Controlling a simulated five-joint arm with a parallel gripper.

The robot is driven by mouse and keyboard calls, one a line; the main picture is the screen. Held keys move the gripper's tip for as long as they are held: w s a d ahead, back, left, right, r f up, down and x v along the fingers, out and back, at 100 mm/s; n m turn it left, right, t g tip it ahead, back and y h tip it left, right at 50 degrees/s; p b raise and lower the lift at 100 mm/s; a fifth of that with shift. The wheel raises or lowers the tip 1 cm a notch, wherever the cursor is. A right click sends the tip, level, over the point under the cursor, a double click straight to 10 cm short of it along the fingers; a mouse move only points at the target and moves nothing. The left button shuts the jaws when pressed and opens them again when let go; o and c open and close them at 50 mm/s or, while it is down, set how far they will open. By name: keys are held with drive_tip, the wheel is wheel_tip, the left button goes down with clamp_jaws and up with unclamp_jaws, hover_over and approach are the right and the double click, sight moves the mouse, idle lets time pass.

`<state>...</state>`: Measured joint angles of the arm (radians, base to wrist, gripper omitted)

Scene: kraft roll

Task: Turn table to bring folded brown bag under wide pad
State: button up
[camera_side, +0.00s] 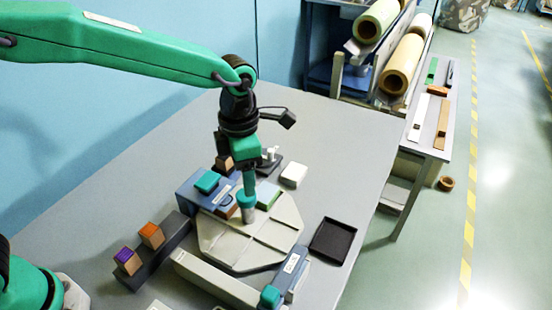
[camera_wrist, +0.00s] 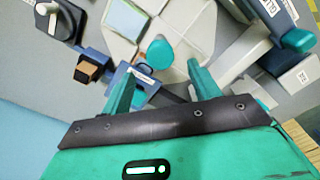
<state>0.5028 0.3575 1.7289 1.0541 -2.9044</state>
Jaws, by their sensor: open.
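My gripper (camera_side: 249,180) points down over the pale, many-sided turntable (camera_side: 240,250), with its teal fingers open. In the wrist view my gripper (camera_wrist: 160,68) has its fingertips apart, and a teal-topped post (camera_wrist: 158,53) shows between and beyond them. This post (camera_side: 247,212) stands on the turntable; contact with the fingers cannot be told. A brown item (camera_side: 227,210), possibly the folded brown bag, is partly hidden beside a blue station with a teal pad (camera_side: 207,181). A pale green square (camera_side: 268,194) lies on the turntable. Another blue station (camera_side: 290,272) has a teal end. Which pad is wide is unclear.
A dark rack (camera_side: 160,258) with purple-topped and orange-topped blocks is at the left. A black tray (camera_side: 332,240) lies right of the turntable, and a white block (camera_side: 293,175) behind it. A long pale bar (camera_side: 215,279) runs along the front. The table's back right is clear.

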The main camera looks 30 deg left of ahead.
drive_tip(key=shift+r, duration=1.25)
drive_tip(key=shift+a+r+m, duration=0.25)
drive_tip(key=shift+a+m, duration=0.05)
drive_tip(key=shift+a, duration=0.05)
drive_tip(key=s+a+r+m+t, duration=0.2)
drive_tip(key=s+a+m, duration=0.6)
drive_tip(key=m, duration=0.5)
drive_tip(key=s+a+r+m+t, duration=0.3)
drive_tip(key=s+a+m, duration=0.6)
drive_tip(key=a+m, duration=0.4)
drive_tip(key=shift+s+a+r+m+t, duration=0.15)
drive_tip(key=shift+s+r+m+t, duration=0.15)
drive_tip(key=shift+r+m, duration=0.3)
